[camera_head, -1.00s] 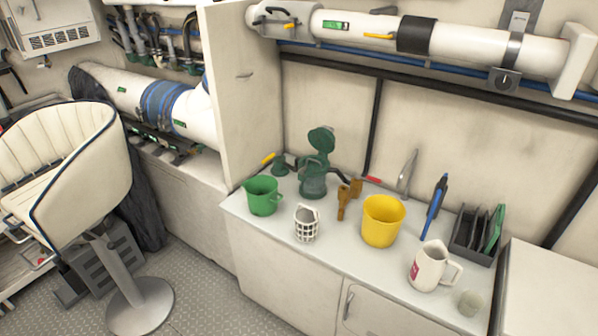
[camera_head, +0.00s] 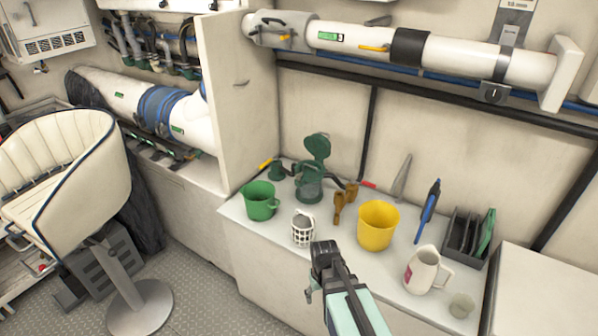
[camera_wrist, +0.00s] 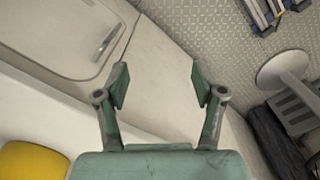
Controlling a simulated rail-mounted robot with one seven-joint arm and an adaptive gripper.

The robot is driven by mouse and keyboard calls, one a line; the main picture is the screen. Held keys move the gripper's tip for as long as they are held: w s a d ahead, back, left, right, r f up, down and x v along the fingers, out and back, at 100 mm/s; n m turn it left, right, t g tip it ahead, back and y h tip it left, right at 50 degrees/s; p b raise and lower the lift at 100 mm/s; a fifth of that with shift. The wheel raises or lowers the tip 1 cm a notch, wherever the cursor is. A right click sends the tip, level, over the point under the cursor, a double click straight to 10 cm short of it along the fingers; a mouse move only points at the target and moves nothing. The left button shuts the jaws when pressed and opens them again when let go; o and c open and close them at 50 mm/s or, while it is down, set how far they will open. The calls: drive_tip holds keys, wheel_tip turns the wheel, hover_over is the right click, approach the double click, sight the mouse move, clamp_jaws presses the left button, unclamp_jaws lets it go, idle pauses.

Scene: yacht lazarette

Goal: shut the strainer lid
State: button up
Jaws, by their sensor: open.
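The green strainer (camera_head: 309,186) stands at the back of the white counter, against the wall. Its round green lid (camera_head: 317,147) is open and stands up above the body. My gripper (camera_head: 318,268) is in front of the counter's front edge, well short of the strainer and lower in the picture. In the wrist view my gripper (camera_wrist: 160,88) has its two fingers spread apart with nothing between them. The strainer is not in the wrist view.
A green bucket (camera_head: 260,201), a white basket (camera_head: 302,229), brown fittings (camera_head: 344,200) and a yellow bucket (camera_head: 378,226) stand around the strainer. A white jug (camera_head: 422,271) and a dark rack (camera_head: 466,238) are further right. A large white pipe (camera_head: 455,56) runs above.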

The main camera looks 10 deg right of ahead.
drive_tip(key=w+r, duration=0.2)
drive_tip(key=w, duration=0.4)
drive_tip(key=w+r+n, duration=0.1)
drive_tip(key=w+r, duration=0.2)
drive_tip(key=w, duration=0.3)
drive_tip(key=w+r+n, duration=0.1)
drive_tip(key=w+r, duration=0.2)
drive_tip(key=w, duration=0.4)
drive_tip(key=shift+r, duration=0.2)
drive_tip(key=w+r, duration=0.2)
drive_tip(key=w, duration=0.1)
drive_tip(key=w+r+n, duration=0.1)
drive_tip(key=w+r, duration=0.2)
drive_tip(key=w+r+n, duration=0.1)
drive_tip(key=w+r, duration=0.1)
drive_tip(key=w, duration=0.1)
drive_tip(key=shift+w+r, duration=0.35)
drive_tip(key=w+r+n, duration=0.2)
drive_tip(key=w+r, duration=0.6)
drive_tip(key=r, duration=0.1)
wheel_tip(320, 180, up, 10)
drive_tip(key=n, duration=0.1)
hover_over(299, 177)
drive_tip(key=w, duration=0.1)
wheel_tip(299, 177, down, 17)
drive_tip(key=p, duration=0.4)
drive_tip(key=shift+d+r+p, duration=0.1)
drive_tip(key=shift+p, duration=0.2)
clamp_jaws()
